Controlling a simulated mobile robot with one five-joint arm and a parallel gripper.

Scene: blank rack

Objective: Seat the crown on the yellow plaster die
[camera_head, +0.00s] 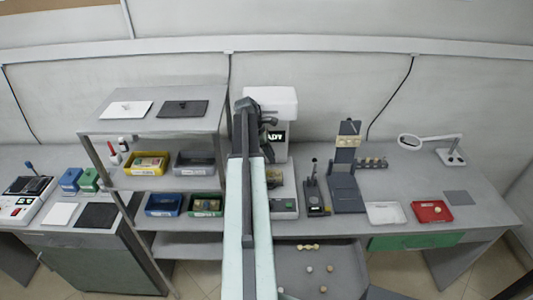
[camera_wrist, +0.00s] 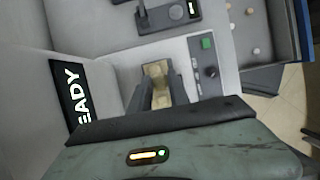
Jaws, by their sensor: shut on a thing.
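My gripper (camera_wrist: 160,92) is shut on a tan block (camera_wrist: 157,72), seen between its two dark fingers in the wrist view. The block is over or at the grey machine with the READY display (camera_wrist: 70,95); I cannot tell whether it touches the machine. In the head view my arm hides much of this machine (camera_head: 270,97). A small yellowish piece (camera_head: 437,210) lies in the red tray (camera_head: 421,214) at the right; I cannot tell whether it is the die. I cannot identify the crown in either view.
An open drawer (camera_head: 345,255) at the front holds several small pale pieces. A white tray (camera_head: 385,213), a dark stand (camera_head: 345,190) and a magnifier lamp (camera_head: 410,142) are at the right. A shelf rack (camera_head: 150,122) with coloured bins stands at the left.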

